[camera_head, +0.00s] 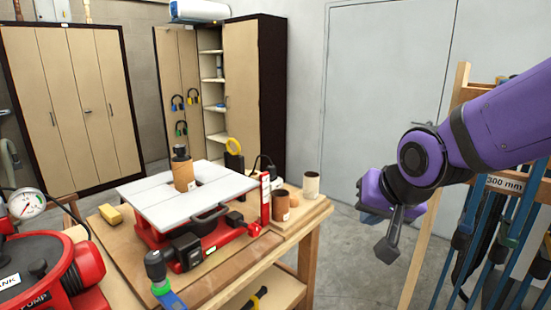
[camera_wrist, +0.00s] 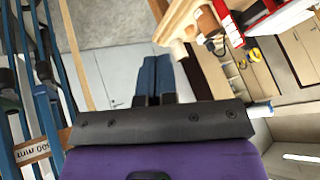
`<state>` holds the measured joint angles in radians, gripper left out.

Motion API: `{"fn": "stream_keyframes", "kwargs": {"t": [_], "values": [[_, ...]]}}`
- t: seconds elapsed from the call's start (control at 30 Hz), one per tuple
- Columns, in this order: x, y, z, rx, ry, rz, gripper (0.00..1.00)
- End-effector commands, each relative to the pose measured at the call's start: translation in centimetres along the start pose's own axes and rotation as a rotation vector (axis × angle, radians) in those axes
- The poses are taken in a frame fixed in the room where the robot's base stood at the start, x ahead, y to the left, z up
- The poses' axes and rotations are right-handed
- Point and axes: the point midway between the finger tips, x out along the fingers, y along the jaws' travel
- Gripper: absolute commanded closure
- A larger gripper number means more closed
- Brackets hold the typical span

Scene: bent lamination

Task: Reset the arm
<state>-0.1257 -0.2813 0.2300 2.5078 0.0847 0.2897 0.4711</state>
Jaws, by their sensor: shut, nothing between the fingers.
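My purple arm reaches in from the right in the head view. My gripper (camera_head: 388,250) hangs at its end, in free air to the right of the workbench, pointing down and to the left. In the wrist view the two dark blue fingers of my gripper (camera_wrist: 156,75) lie side by side, closed together with nothing between them. No object is held.
A wooden workbench (camera_head: 262,255) bears a red machine with a white table top (camera_head: 215,190). A rack (camera_head: 462,85) with blue clamps (camera_head: 470,225) stands close to my arm on the right. Grey floor (camera_head: 352,238) lies open between bench and rack.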

Motion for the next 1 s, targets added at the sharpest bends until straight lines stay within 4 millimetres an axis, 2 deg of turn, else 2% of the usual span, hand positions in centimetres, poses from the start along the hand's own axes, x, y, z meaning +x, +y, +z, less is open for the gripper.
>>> {"fn": "stream_keyframes", "kwargs": {"t": [0.03,0.17,0.3,0.5,0.7,1.0], "values": [[-1.7,1.2,-0.2,-0.017,0.006,0.022,1.0],[-5.5,4.3,0.1,-0.075,-0.009,0.081,1.0],[-9.6,7.4,1.2,-0.127,-0.037,0.131,1.0],[-14.1,10.8,3.6,-0.186,-0.085,0.173,1.0],[-16.0,12.2,5.0,-0.213,-0.113,0.185,1.0],[-16.1,12.3,5.1,-0.216,-0.117,0.185,1.0]]}}
